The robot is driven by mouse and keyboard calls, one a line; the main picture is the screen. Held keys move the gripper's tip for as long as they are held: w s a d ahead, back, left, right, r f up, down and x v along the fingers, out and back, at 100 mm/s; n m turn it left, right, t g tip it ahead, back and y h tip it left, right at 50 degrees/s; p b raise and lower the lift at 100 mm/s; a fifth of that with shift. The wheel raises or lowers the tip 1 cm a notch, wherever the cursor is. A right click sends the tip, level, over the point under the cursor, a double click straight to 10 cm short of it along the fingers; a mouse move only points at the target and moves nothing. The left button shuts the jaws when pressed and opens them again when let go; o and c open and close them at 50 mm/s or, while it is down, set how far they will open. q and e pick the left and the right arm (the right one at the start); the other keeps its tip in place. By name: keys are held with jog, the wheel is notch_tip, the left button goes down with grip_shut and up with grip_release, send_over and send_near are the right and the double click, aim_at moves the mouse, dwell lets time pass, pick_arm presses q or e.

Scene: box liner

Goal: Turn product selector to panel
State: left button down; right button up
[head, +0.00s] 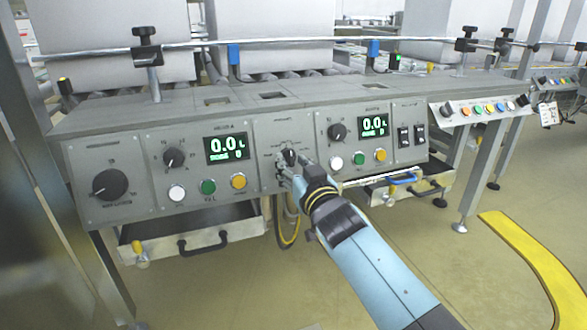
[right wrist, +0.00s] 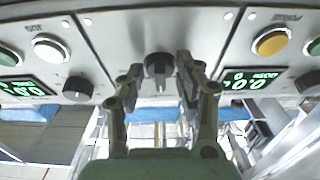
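The small black selector knob (head: 289,157) sits in the narrow middle section of the grey control panel (head: 268,131), between two digital displays. Its lettering is too small to read. My right gripper (head: 285,170) is at this knob, reaching up from below right and hiding part of it. In the right wrist view, the knob (right wrist: 158,68) lies between the two spread fingers of the right gripper (right wrist: 157,76). The right finger is very close to the knob, and a small gap shows at the left finger. I cannot tell whether either finger touches it. My left gripper is out of view.
A larger black rotary knob (head: 110,184) is at the panel's left end. Smaller knobs stand beside the left display (head: 228,148) and right display (head: 374,126), with white, green and yellow buttons below. A drawer (head: 190,236) with a black handle hangs underneath.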

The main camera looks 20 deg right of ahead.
jog(key=c, duration=0.7)
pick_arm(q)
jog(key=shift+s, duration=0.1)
pick_arm(e)
jog(key=shift+r, duration=0.15)
grip_shut()
